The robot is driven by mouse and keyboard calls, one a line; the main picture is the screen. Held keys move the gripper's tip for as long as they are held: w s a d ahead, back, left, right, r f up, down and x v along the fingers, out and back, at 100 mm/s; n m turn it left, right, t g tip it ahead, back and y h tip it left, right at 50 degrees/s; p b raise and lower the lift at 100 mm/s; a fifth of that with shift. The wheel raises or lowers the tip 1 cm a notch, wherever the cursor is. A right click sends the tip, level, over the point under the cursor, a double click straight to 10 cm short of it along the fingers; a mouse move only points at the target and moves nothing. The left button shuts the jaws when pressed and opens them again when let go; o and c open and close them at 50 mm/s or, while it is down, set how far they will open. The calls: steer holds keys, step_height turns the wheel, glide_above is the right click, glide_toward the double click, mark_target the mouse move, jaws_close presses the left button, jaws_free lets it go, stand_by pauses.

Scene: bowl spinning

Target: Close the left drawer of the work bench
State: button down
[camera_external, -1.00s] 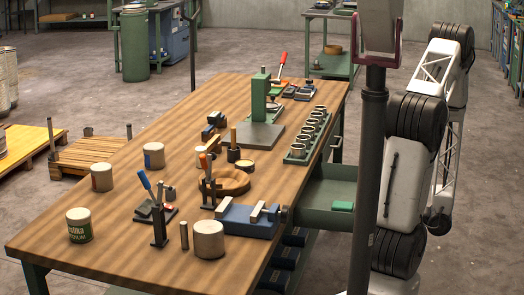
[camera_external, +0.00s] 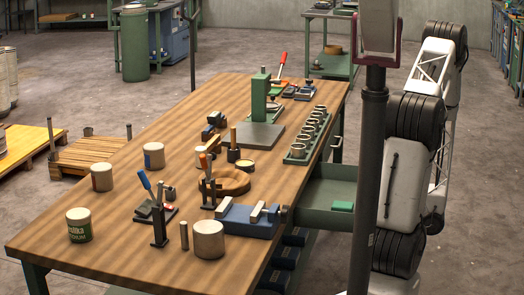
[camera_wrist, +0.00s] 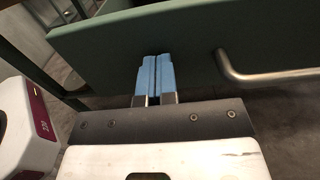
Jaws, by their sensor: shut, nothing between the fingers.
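A green drawer (camera_external: 318,210) stands pulled out from the right side of the wooden work bench (camera_external: 110,245), with a small green block (camera_external: 342,206) inside it. Its outer end is hidden behind a dark post in the external view. In the wrist view a green panel (camera_wrist: 195,45), seemingly the drawer front, fills the upper part, with a metal bar handle (camera_wrist: 265,76) on the right. My gripper (camera_wrist: 155,68) is shut and empty. Its blue fingertips are in front of the panel, left of the handle; I cannot tell if they touch it. The external view does not show the fingers.
A dark upright post (camera_external: 369,170) stands in front of the drawer's outer end in the external view. A blue vise (camera_external: 246,221), cans and tools stand on the bench top. Another metal handle (camera_external: 338,150) shows farther along the bench side.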

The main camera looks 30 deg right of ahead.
mark_target(348, 208)
steer(key=x, duration=2.4)
steer(key=shift+w+a+f, duration=0.1)
steer(key=shift+a, duration=0.05)
steer(key=shift+x, duration=0.8)
steer(key=shift+w, duration=0.2)
steer(key=shift+s, duration=0.1)
steer(key=shift+v, duration=7.3)
